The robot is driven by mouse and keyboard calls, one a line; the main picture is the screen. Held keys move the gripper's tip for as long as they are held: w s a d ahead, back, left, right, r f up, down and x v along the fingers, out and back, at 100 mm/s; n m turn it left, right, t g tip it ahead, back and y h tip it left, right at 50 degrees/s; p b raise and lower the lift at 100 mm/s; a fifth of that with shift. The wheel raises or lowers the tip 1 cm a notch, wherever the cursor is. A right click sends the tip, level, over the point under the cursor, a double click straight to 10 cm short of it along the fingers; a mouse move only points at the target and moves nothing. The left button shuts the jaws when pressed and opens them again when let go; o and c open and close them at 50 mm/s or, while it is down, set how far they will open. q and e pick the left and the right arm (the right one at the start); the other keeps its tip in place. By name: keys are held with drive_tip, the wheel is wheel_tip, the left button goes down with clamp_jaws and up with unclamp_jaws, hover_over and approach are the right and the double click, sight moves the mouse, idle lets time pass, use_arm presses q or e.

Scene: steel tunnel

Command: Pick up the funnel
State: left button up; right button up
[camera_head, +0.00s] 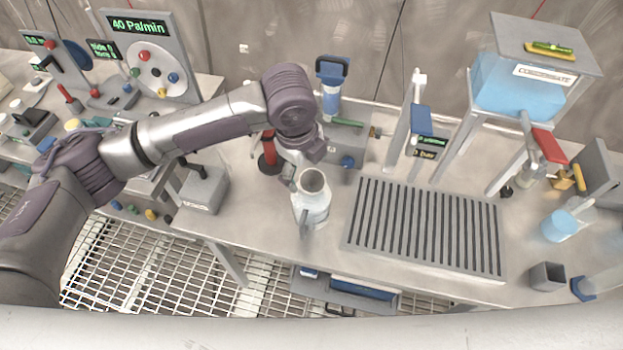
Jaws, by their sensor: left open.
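My left arm reaches in from the left over the bench, and its gripper (291,172) points down. It is open, with its fingers partly hidden against the vessel and the wrist. A pale grey, jug-like vessel (313,213) with a round open mouth and brownish inside stands upright on the bench just in front of and below the gripper. I cannot tell whether the fingers touch it, or whether this vessel is the funnel. No other thing shows clearly as a funnel. My right gripper is not in view.
A slotted grey drain grate (425,228) lies right of the vessel. A grey block (203,190) stands left. A red-handled tool (269,152) is close behind the gripper.

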sight(311, 178)
use_arm(q)
drive_tip(key=f, duration=0.1)
drive_tip(key=f+p, duration=0.1)
drive_tip(key=f, duration=0.1)
drive_tip(key=f+p, duration=0.1)
drive_tip(key=f, duration=0.1)
drive_tip(key=shift+w+d+f, duration=0.2)
drive_tip(key=shift+w+d, duration=0.15)
drive_tip(key=shift+d, duration=0.05)
drive_tip(key=shift+f, duration=0.25)
drive_tip(key=c, duration=1.1)
drive_tip(key=shift+c, duration=0.2)
drive_tip(key=shift+r, duration=0.1)
drive_tip(key=shift+w+r+b, duration=0.1)
drive_tip(key=shift+r+b, duration=0.2)
drive_tip(key=shift+r, duration=0.25)
wheel_tip(311, 178, up, 3)
drive_tip(key=shift+f+b, duration=0.1)
drive_tip(key=shift+b, duration=0.5)
drive_tip(key=s+d+r+b, duration=0.2)
drive_tip(key=s+d+r, duration=0.4)
drive_tip(key=d, duration=0.4)
drive_tip(key=shift+r+b, duration=0.4)
drive_tip(key=shift+r, duration=0.1)
